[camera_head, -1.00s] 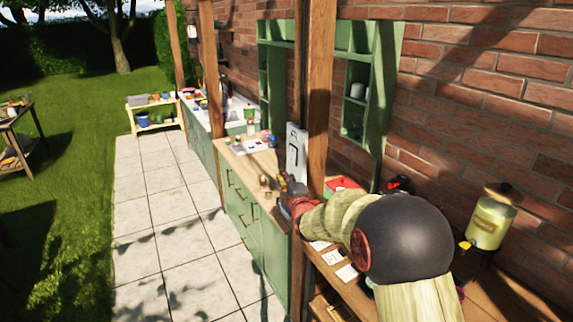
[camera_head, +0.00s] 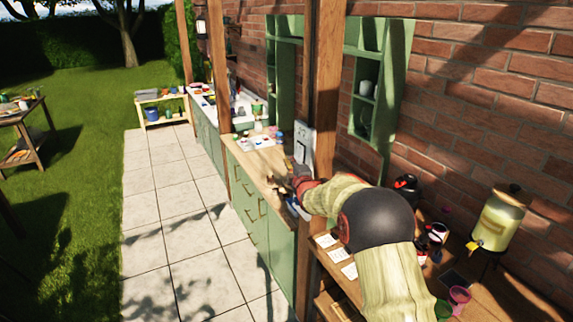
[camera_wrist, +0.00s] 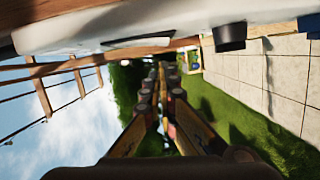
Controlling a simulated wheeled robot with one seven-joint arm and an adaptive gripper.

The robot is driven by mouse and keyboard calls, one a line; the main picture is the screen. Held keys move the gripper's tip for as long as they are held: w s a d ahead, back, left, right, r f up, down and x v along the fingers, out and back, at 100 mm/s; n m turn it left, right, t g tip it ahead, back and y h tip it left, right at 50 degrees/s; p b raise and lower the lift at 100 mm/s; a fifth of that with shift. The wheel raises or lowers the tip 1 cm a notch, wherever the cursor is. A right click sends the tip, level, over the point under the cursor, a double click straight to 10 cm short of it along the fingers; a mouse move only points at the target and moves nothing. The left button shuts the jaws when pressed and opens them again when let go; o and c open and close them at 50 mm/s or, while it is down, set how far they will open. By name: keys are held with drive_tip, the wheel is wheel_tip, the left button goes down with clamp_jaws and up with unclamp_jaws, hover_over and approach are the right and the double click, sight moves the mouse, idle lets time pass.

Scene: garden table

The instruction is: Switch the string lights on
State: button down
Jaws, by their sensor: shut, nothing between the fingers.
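A white switch box (camera_head: 301,143) stands upright by the wooden post in the head view, with dark markings on its face. A white casing (camera_wrist: 95,33) runs close along the top of the tilted wrist view, with a dark slot and a dark knob (camera_wrist: 230,37) sticking out; it looks like the same box. My gripper (camera_head: 277,183) is low in front of the box, over the counter. In the wrist view my gripper (camera_wrist: 162,68) has its fingers together, empty, beside the casing. Contact cannot be told. I cannot make out the string lights or whether they are lit.
The wooden post (camera_head: 326,85) stands close beside my arm. The green-fronted counter (camera_head: 268,163) holds small items. A drinks dispenser (camera_head: 497,220) and mugs stand on the wooden table at right. The paved path (camera_head: 180,230) at left is clear.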

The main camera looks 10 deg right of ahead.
drive_tip(key=shift+w+d+f, duration=0.1)
drive_tip(key=shift+w+d, duration=0.1)
drive_tip(key=shift+d, duration=0.45)
drive_tip(key=shift+d, duration=0.1)
